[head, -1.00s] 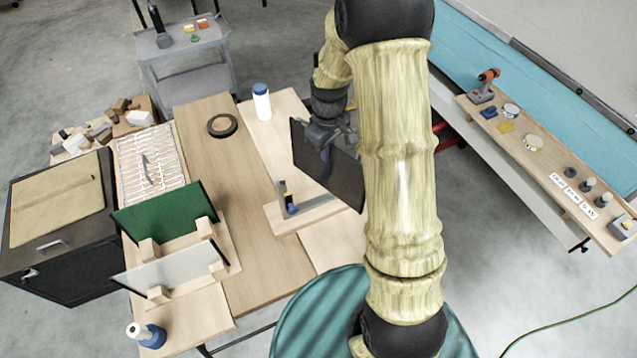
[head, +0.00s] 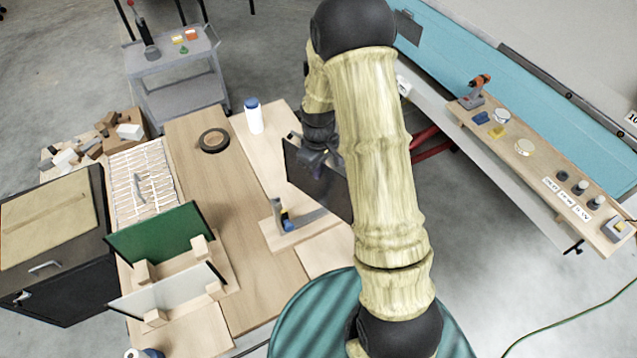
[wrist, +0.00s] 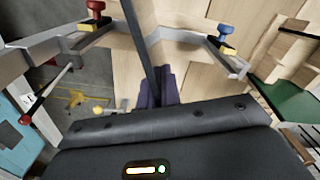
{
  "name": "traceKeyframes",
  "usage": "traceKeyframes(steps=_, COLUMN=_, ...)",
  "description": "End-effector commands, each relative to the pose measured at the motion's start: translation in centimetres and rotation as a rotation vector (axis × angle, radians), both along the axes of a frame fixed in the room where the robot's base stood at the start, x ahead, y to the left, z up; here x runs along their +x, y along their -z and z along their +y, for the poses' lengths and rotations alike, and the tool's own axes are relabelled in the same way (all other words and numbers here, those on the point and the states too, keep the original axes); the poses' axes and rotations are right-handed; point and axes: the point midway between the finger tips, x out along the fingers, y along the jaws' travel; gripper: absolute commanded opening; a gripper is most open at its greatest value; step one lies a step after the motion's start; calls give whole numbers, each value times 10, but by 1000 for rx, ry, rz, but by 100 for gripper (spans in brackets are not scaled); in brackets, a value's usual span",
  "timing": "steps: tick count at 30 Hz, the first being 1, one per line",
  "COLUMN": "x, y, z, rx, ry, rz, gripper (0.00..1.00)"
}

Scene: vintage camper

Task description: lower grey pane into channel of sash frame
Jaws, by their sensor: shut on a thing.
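The grey pane (head: 332,190) is a dark flat sheet in the head view, standing tilted above the right part of the bench. My gripper (head: 318,165) is shut on it, partly hidden behind my arm. In the wrist view my purple fingertips (wrist: 155,88) pinch the pane (wrist: 138,35), seen edge-on as a dark strip. The sash frame (head: 308,217) is a grey metal corner piece on a wooden board, below and near the pane. The wrist view shows its channel arms (wrist: 185,38) on both sides of the strip. Whether the pane touches the channel cannot be told.
A blue clamp (wrist: 226,30) and a red clamp (wrist: 95,8) stand on the frame. A green panel (head: 155,232) and a pale panel (head: 170,292) stand in wooden holders at left. A white bottle (head: 254,118) and a black tape roll (head: 214,140) stand behind.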

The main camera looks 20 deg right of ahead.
Motion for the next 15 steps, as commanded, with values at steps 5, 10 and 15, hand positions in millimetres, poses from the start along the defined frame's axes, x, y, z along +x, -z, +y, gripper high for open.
traceKeyframes(steps=5, x=0, y=13, z=0, rx=1, ry=0, rz=-1, gripper=0)
traceKeyframes(steps=10, x=1, y=13, z=0, rx=0, ry=0, rz=-2, gripper=0)
traceKeyframes(steps=15, x=0, y=17, z=0, rx=0, ry=0, rz=0, gripper=0)
